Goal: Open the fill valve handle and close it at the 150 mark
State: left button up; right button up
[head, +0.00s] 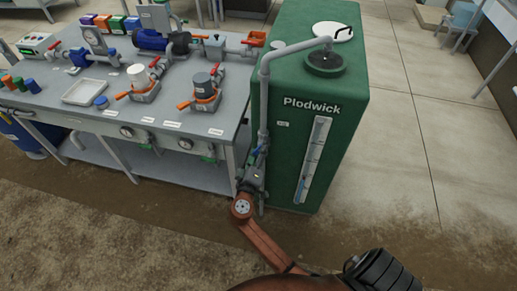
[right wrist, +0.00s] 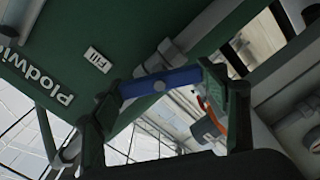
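The fill valve's blue handle (right wrist: 160,85) lies crosswise between the two fingers of my right gripper (right wrist: 168,92) in the right wrist view. The fingers are wide apart, at the handle's two ends; I cannot tell whether they touch it. In the head view my right gripper (head: 253,178) is at the lower part of the grey fill pipe (head: 264,95), beside the green Plodwick tank (head: 340,130), and partly hides the valve. The tank's level gauge (head: 314,160) shows blue low down; its marks are too small to read. My left gripper is out of view.
A "Fill" label (right wrist: 97,60) is on the tank near the handle. The floor right of the tank is clear.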

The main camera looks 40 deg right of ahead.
jog(key=o, duration=0.4)
jog(key=shift+c, duration=0.2)
jog(key=v, duration=0.7)
jog(key=shift+s+a, duration=0.2)
